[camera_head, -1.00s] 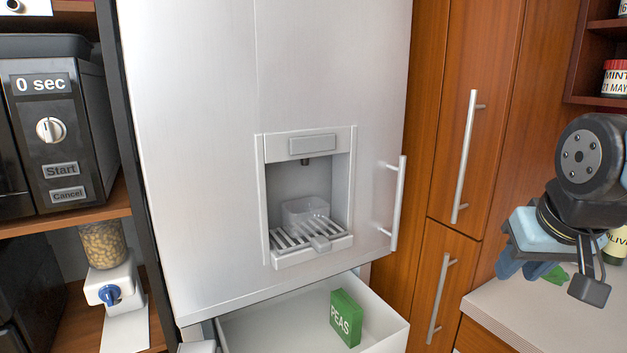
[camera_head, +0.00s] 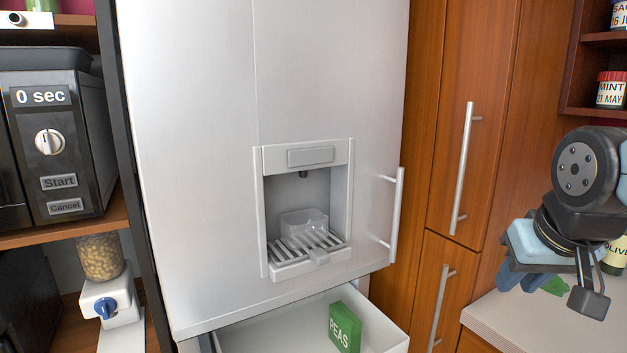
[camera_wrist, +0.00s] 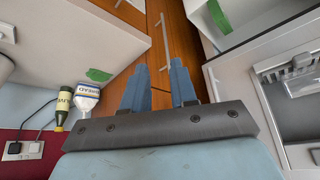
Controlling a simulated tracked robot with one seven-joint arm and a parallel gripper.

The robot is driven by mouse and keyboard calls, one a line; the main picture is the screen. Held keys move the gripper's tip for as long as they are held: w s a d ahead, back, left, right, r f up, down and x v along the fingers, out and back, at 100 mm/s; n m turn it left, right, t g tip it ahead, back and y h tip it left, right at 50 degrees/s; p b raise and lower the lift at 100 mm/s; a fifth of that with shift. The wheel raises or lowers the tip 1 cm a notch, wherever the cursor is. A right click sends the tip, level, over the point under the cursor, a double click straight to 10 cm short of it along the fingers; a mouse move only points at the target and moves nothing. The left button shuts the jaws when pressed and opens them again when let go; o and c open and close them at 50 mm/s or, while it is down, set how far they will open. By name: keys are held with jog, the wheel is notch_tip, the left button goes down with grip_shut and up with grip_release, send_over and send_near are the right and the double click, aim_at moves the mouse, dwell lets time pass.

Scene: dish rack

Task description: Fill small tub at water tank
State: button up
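The water tank is a dispenser recess (camera_head: 326,190) in the front of the white fridge, with a grey button plate (camera_head: 310,156) at its top and a dark nozzle under it. A small clear tub (camera_head: 303,222) stands on the slatted drip tray (camera_head: 307,248) below the nozzle. I cannot tell whether it holds water. The recess also shows at the right of the wrist view (camera_wrist: 285,120). My gripper (camera_wrist: 160,82) has its two blue fingers apart, with nothing between them. In the head view it is at the right, over the counter, well away from the tub.
An open drawer (camera_head: 265,331) with a green peas box (camera_head: 345,328) juts out below the dispenser. The fridge handle (camera_head: 397,212) and cupboard handles (camera_head: 461,165) stick out. The counter (camera_head: 500,311) at right carries bottles. A microwave (camera_head: 60,145) stands left.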

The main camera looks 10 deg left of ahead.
jog(key=shift+w+a+r, duration=0.1)
jog(key=shift+r, duration=0.1)
jog(key=shift+c, duration=0.8)
jog(key=w+a+r+n+y, duration=0.1)
jog(key=w+a+r+n, duration=0.1)
jog(key=a+r+n, duration=0.1)
jog(key=w+a+r+n+g+y, duration=0.1)
jog(key=w+a+r+n, duration=0.2)
jog(key=r+n, duration=0.2)
jog(key=w+a+r+n+y, duration=0.2)
jog(key=a+r+n, duration=0.1)
jog(key=a+n, duration=0.1)
jog(key=shift+w+r, duration=0.15)
jog(key=shift+r, duration=0.25)
grip_shut()
jog(key=w+a+r+n+g+y, duration=0.2)
jog(key=w+a+r+n+y, duration=0.1)
jog(key=a+r+n, duration=0.6)
jog(key=a+n, duration=0.2)
jog(key=n, duration=0.1)
jog(key=shift+w+r+g, duration=0.25)
jog(key=shift+r+g, duration=0.15)
jog(key=shift+a, duration=0.1)
